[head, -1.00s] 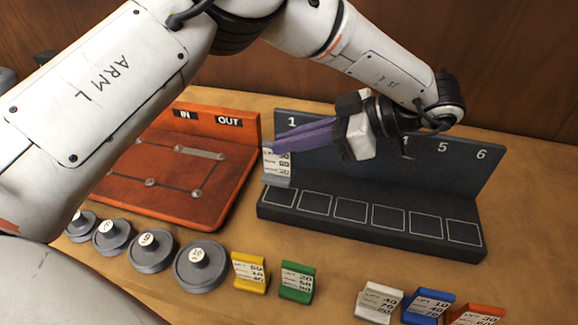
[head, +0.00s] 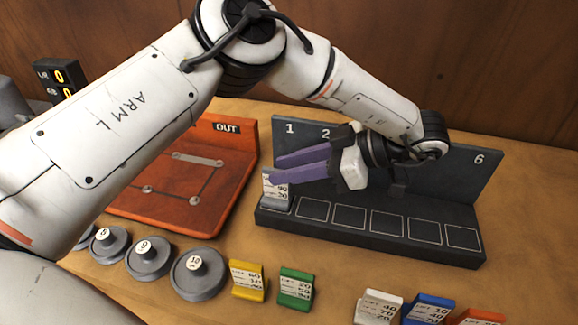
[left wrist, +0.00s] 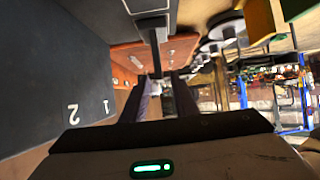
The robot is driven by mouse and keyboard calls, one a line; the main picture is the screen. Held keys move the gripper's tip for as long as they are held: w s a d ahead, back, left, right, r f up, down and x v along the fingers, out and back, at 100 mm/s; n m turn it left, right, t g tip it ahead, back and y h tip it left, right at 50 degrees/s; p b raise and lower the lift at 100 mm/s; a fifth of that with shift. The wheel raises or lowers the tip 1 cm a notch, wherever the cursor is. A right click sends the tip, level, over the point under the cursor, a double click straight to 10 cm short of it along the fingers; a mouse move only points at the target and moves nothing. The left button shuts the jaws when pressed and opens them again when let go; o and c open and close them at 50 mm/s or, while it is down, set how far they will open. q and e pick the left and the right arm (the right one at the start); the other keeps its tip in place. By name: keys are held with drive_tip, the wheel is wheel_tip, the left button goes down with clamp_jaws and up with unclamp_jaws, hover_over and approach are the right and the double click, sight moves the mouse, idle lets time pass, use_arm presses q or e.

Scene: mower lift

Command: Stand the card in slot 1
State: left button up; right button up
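The grey-white card (head: 276,190) stands upright on the first square, under number 1, at the left end of the dark rack (head: 420,252). Its lower part and some printed figures show; its upper part is partly behind a finger. My left gripper (head: 274,170) is at the card's top, its two purple fingers spread apart with a visible gap. The lower finger overlaps the card in the head view, and I cannot tell whether it touches. The left wrist view shows the spread fingers and the rack (left wrist: 45,90) with numbers 1 and 2. My right gripper is out of view.
An orange board (head: 170,205) lies left of the rack. Several grey weights (head: 198,275) stand before it. Yellow (head: 248,280), green (head: 296,287), white (head: 378,307), blue (head: 428,308) and orange (head: 478,317) cards stand in front. The other rack squares look empty.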

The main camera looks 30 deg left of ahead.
use_arm(q)
drive_tip(key=shift+d+r, duration=0.15)
drive_tip(key=shift+r, duration=0.05)
drive_tip(key=v, duration=0.7)
